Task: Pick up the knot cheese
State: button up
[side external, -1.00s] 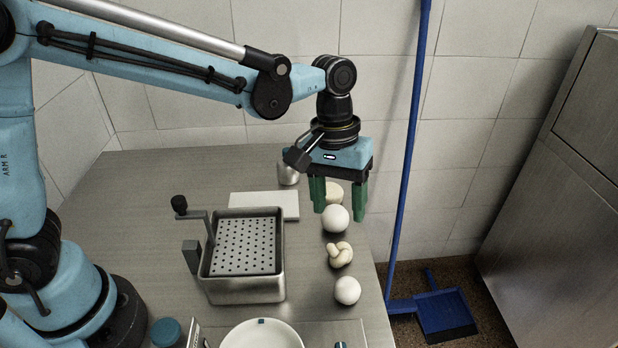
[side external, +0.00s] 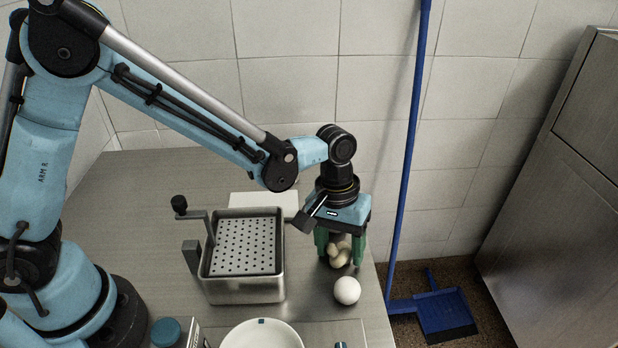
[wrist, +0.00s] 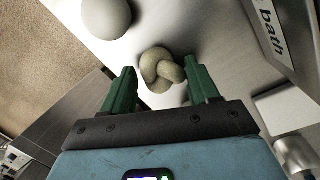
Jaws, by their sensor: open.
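The knot cheese (side external: 340,254) is a pale, twisted lump near the right edge of the steel table. It also shows in the wrist view (wrist: 161,70), lying between and slightly beyond the fingertips. My gripper (side external: 340,248) has green fingers and is open around the knot cheese, one finger on each side. In the wrist view my gripper (wrist: 160,78) shows a gap between each finger and the cheese, the right finger being nearer. The fingers and gripper body hide part of the cheese in the side view.
A round white ball (side external: 347,291) lies in front of the knot cheese, close by. A steel box with a perforated plate (side external: 243,290) stands to the left. A white bowl (side external: 262,338) is at the front and a white board (side external: 262,203) behind. The table's right edge is near.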

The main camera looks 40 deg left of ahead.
jog(key=c, duration=0.7)
jog(key=shift+r, duration=0.15)
